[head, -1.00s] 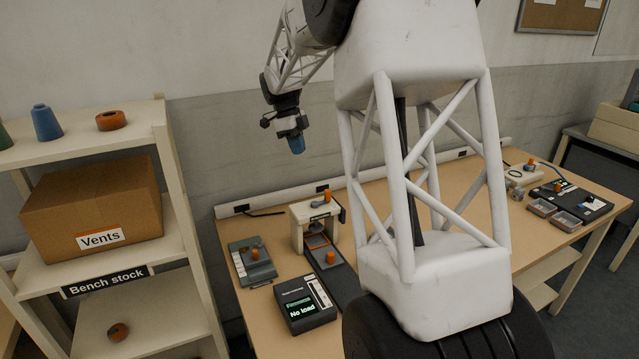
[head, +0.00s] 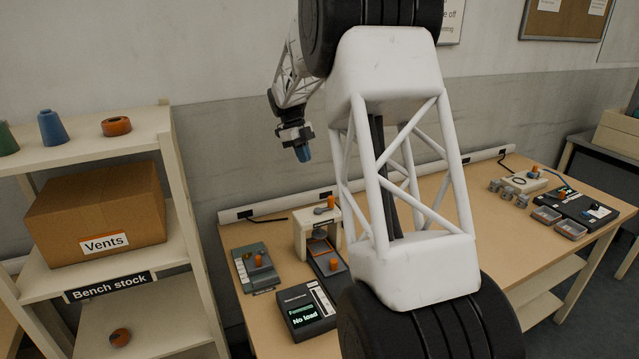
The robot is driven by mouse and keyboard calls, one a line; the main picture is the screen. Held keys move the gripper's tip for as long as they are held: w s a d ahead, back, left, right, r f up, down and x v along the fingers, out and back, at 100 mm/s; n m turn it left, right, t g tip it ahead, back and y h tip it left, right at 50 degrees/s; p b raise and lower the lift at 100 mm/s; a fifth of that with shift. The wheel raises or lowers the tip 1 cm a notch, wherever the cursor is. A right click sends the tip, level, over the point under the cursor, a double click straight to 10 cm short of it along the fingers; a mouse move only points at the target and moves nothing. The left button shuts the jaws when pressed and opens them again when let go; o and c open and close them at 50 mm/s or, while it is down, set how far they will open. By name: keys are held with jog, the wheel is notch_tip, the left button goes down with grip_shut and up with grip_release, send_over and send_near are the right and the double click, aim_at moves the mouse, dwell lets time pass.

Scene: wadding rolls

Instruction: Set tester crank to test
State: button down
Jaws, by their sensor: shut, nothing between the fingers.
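A display unit (head: 306,308) with a lit screen reading "No load" stands at the front of the left bench area. Behind it is a cream press-like frame (head: 304,233) with an orange-knobbed crank (head: 331,203) on top. A dark sled with an orange knob (head: 334,265) runs out from under the frame. Left of it is a grey-green box with another orange-knobbed crank (head: 260,260). None of these cranks carries a label I can read. My gripper (head: 303,154) has blue fingertips, points down, and is shut and empty in the air above and behind the frame.
My own arm hides the bench's middle. At the bench's right are a cream device with an orange knob (head: 535,171), several small grey pieces, a black panel (head: 577,207) and trays. A shelf (head: 80,157) with a "Vents" carton (head: 95,215) and rolls stands left.

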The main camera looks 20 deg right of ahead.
jog(key=shift+f, duration=0.1)
send_near(324, 210)
jog(key=d+f, duration=0.1)
jog(key=f, duration=0.1)
jog(key=w+d+f, duration=0.1)
jog(key=shift+w+d+f, duration=0.2)
jog(key=shift+w+f, duration=0.05)
jog(key=shift+f, duration=0.15)
jog(key=shift+s+d, duration=0.35)
jog(key=shift+s, duration=0.35)
